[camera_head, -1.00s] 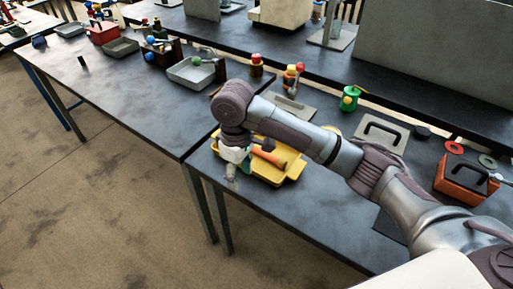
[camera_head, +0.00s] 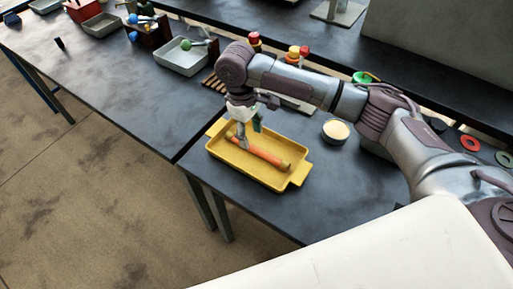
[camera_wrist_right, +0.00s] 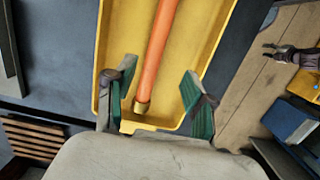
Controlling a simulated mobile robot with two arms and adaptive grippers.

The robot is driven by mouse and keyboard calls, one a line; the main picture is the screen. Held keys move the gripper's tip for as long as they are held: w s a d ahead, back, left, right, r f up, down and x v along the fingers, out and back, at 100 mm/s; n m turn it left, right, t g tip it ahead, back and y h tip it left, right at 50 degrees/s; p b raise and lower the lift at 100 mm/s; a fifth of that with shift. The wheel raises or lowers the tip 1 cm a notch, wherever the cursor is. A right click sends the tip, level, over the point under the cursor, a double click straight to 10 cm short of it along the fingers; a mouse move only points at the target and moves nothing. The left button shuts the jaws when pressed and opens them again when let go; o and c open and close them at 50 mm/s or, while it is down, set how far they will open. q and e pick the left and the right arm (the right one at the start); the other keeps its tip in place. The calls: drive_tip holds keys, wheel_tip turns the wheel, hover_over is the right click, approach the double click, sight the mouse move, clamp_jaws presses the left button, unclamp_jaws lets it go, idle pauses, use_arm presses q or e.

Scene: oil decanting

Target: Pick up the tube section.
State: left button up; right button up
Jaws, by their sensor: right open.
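The tube section, a long orange tube (camera_head: 267,157), lies in a yellow tray (camera_head: 299,176) at the table's front edge. My right gripper (camera_head: 242,138) is over the tray's left part, pointing down at the tube's left end. In the right wrist view, the green-padded fingers of my right gripper (camera_wrist_right: 157,88) are spread wide. The end of the orange tube (camera_wrist_right: 155,50) shows between them, nearer the left finger, with gaps to both sides. The gripper is empty. The exact height of the fingers above the tube is hard to tell.
A bowl with pale yellow contents (camera_head: 336,131) stands right of the tray. A brown slatted rack (camera_wrist_right: 35,137) lies beyond the tray's left end. A grey tray (camera_head: 183,57) stands at the back left. The table is clear between the tray and the bowl.

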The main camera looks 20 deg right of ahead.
sight(256, 148)
drive_tip(key=shift+w+d+f, duration=0.1)
drive_tip(key=shift+f, duration=0.65)
drive_tip(key=shift+d+f+p, duration=0.35)
drive_tip(key=shift+f+p, duration=0.15)
drive_tip(key=shift+f, duration=0.35)
drive_tip(key=shift+s+d+f, duration=0.1)
drive_tip(key=shift+s+f, duration=0.05)
drive_tip(key=shift+f, duration=0.5)
drive_tip(key=shift+s+d+f, duration=0.1)
drive_tip(key=shift+s+f, duration=0.05)
drive_tip(key=shift+f, duration=0.85)
use_arm(q)
drive_tip(key=shift+w+d+r, duration=0.1)
drive_tip(key=shift+w+r, duration=0.65)
drive_tip(key=shift+w, duration=0.35)
use_arm(e)
clamp_jaws()
